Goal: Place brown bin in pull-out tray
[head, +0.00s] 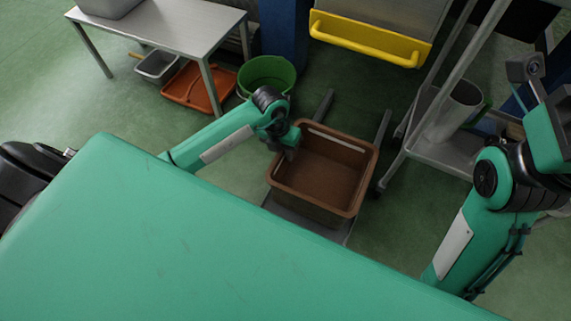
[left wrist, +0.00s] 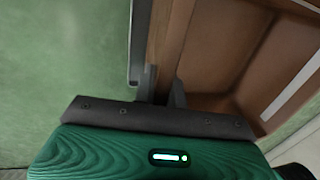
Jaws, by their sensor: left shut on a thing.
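The brown bin (head: 310,207) is an empty, open-topped box in the middle of the head view. A pale slot shows in its far wall. My left gripper (head: 292,153) is at the bin's left rim, shut on its wall. In the left wrist view the fingers (left wrist: 161,92) pinch the bin's wall (left wrist: 172,40). A grey flat surface, seemingly the pull-out tray (head: 346,234), shows under the bin's near side. I cannot tell whether the bin rests on it. My right arm shows at the right, its gripper out of view.
Two grey rails (head: 383,130) extend behind the bin. A steel trolley (head: 440,150) with a metal cylinder (head: 455,110) stands at right. A green tub (head: 266,75), orange tray (head: 200,88) and steel table (head: 165,24) are back left. A yellow-edged unit (head: 370,42) is behind.

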